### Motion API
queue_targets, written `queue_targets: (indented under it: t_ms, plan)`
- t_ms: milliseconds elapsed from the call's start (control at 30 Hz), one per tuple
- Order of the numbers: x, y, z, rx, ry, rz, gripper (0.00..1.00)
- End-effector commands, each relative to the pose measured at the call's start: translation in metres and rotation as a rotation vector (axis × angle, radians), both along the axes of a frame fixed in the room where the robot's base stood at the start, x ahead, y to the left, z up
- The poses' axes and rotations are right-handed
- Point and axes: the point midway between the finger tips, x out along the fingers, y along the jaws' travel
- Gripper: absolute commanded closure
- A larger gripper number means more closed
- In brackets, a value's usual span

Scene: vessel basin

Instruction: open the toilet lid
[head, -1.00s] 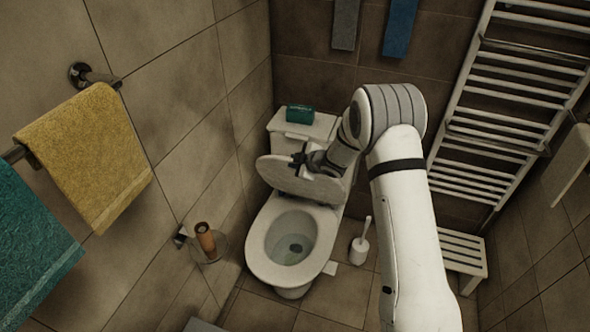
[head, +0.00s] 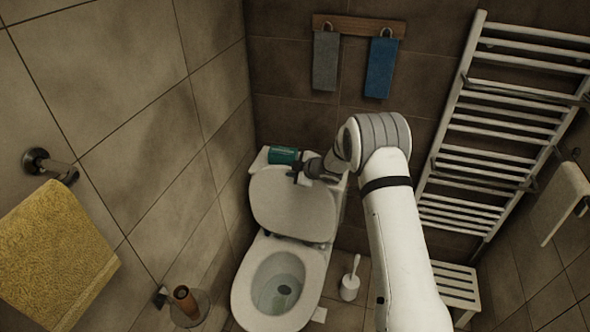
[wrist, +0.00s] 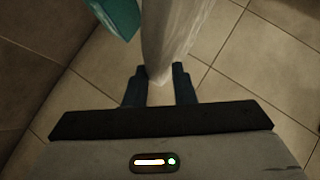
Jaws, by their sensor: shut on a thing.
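The toilet lid (head: 290,206) is raised and leans back toward the cistern, with its underside facing the head camera. The toilet bowl (head: 281,280) below it is uncovered. My gripper (head: 298,171) is at the lid's top edge in the head view. In the wrist view my gripper (wrist: 160,88) has its two dark fingers on either side of the pale lid (wrist: 172,40), shut on its edge. The hinge side of the lid is at the back of the bowl.
A teal object (head: 286,156) lies on the cistern (head: 262,159) right behind the lid; it also shows in the wrist view (wrist: 118,15). A toilet brush (head: 350,280) stands right of the bowl. A towel radiator (head: 500,130) is at the right.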

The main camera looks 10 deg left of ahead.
Motion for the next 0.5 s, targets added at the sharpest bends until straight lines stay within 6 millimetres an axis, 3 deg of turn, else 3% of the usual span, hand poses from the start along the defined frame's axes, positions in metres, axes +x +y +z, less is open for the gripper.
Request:
queue_targets:
  t_ms: [200,233,400,500]
  plan:
    - [-0.0018,0.0001,-0.0043,-0.001,0.004,0.005,1.0]
    - [-0.0017,-0.0003,-0.0043,0.0,0.004,0.004,0.75]
    - [-0.0002,-0.0031,-0.0029,0.0,0.002,-0.001,0.61]
    - [0.0008,-0.0049,-0.002,0.001,0.002,-0.004,0.6]
